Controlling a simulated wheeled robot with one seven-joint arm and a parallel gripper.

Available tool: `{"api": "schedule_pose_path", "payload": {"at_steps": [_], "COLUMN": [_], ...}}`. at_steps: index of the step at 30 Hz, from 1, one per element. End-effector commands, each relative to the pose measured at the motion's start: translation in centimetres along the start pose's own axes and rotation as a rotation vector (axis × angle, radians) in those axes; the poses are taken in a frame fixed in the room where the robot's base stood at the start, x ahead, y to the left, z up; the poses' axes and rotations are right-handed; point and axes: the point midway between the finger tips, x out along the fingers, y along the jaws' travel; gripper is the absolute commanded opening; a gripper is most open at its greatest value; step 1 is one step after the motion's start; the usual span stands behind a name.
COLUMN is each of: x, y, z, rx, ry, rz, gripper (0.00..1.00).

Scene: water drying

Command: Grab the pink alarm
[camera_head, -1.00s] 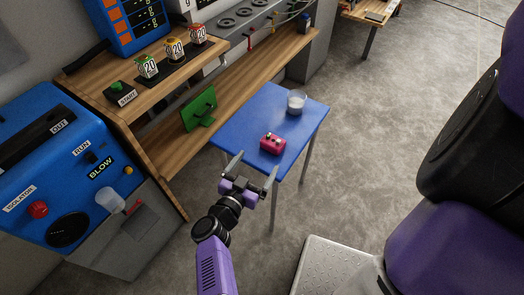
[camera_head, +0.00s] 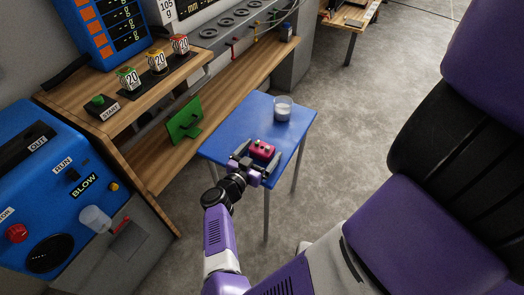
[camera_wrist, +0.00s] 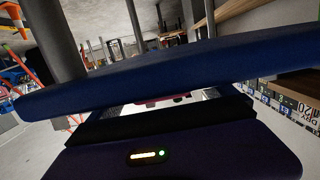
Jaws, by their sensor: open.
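The pink alarm (camera_head: 262,149), a small box with dark marks on top, sits on the blue table (camera_head: 226,141) near its front edge. My gripper (camera_head: 257,155) is open at that edge in the head view, with one finger to the left of the alarm and one to its right. I cannot tell whether either finger touches it. In the wrist view the table's blue edge (camera_wrist: 110,78) crosses the picture. Only small pink bits of the alarm (camera_wrist: 152,102) show between this edge and the dark gripper housing.
A clear cup (camera_head: 283,108) with whitish contents stands behind the alarm on the table. A wooden workbench (camera_head: 150,170) with a green stand (camera_head: 185,119) is on the left, beside a blue machine (camera_head: 60,190). Grey floor is open to the right of the table.

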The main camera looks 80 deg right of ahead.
Motion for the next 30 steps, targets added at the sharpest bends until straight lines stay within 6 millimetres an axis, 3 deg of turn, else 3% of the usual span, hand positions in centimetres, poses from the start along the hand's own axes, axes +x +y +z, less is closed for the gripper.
{"api": "schedule_pose_path", "payload": {"at_steps": [10,21,30], "x": [0.68,0.66,0.6], "y": [-0.05,-0.05,-0.06], "z": [0.05,0.0,-0.3], "rx": [0.0,0.0,0.001], "ry": [-0.002,-0.001,-0.001], "rz": [-0.002,-0.002,-0.001], "gripper": [0.93,0.22,0.22]}}
